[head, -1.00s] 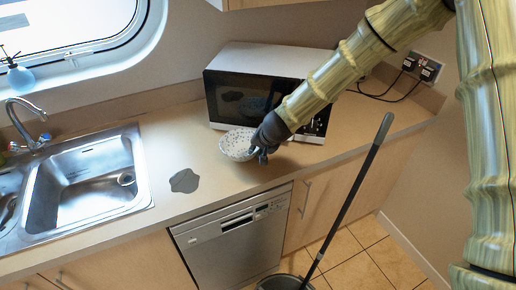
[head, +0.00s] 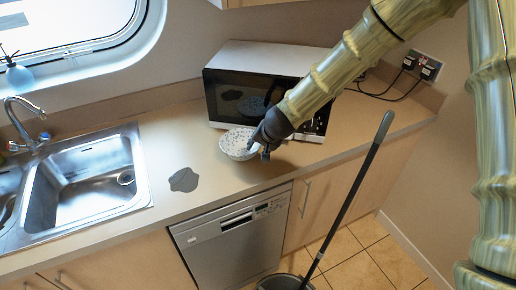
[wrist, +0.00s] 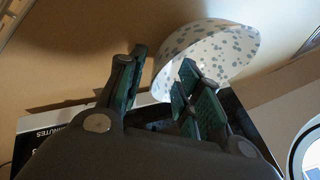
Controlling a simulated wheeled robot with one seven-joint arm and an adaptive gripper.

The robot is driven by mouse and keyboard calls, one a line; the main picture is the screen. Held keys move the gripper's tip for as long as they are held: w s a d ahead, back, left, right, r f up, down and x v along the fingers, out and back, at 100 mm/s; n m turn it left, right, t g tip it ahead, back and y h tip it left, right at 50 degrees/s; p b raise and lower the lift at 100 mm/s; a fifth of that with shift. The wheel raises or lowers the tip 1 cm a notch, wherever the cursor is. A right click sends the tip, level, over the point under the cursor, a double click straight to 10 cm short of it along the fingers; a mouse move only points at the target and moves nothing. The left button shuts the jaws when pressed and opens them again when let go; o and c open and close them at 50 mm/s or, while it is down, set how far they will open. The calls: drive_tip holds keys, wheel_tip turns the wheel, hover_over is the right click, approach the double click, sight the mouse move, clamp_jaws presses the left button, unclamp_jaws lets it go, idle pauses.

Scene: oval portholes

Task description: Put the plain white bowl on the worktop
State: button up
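The only bowl in view is white with grey speckles, not plain. It is on the worktop (head: 215,180), in front of the microwave, in the head view (head: 234,145). It fills the upper right of the wrist view (wrist: 228,50), where it looks tilted. My gripper (head: 262,150) is at the bowl's right side. In the wrist view my gripper (wrist: 163,80) has its fingers apart, with the bowl's near edge around the gap and the right finger overlapping the bowl. I cannot tell whether they touch. No plain white bowl shows.
The microwave (head: 265,62) stands close behind the bowl and gripper. A dark-handled pole (head: 350,195) leans in front of the counter at the right.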

drive_tip(key=b+v, duration=0.1)
drive_tip(key=v, duration=0.9)
idle(0.3)
drive_tip(key=s+d+f+n+g+h, duration=0.1)
drive_tip(key=s+d+f, duration=0.25)
drive_tip(key=f, duration=0.45)
drive_tip(key=s+d+f+g+h, duration=0.1)
drive_tip(key=s+d+f, duration=0.25)
drive_tip(key=f, duration=0.45)
drive_tip(key=s+d+f+n+g, duration=0.1)
drive_tip(key=s+d+f, duration=0.2)
drive_tip(key=s+f, duration=0.4)
drive_tip(key=s+d+f+n+g, duration=0.1)
drive_tip(key=s+d+f, duration=0.2)
drive_tip(key=s+f, duration=0.5)
drive_tip(key=s+d+f+n+g, duration=0.1)
drive_tip(key=s+f, duration=0.7)
drive_tip(key=s, duration=1)
drive_tip(key=shift+d+n+g+h, duration=0.4)
drive_tip(key=shift+d+g, duration=0.2)
drive_tip(key=shift+d, duration=0.5)
drive_tip(key=shift+a, duration=0.1)
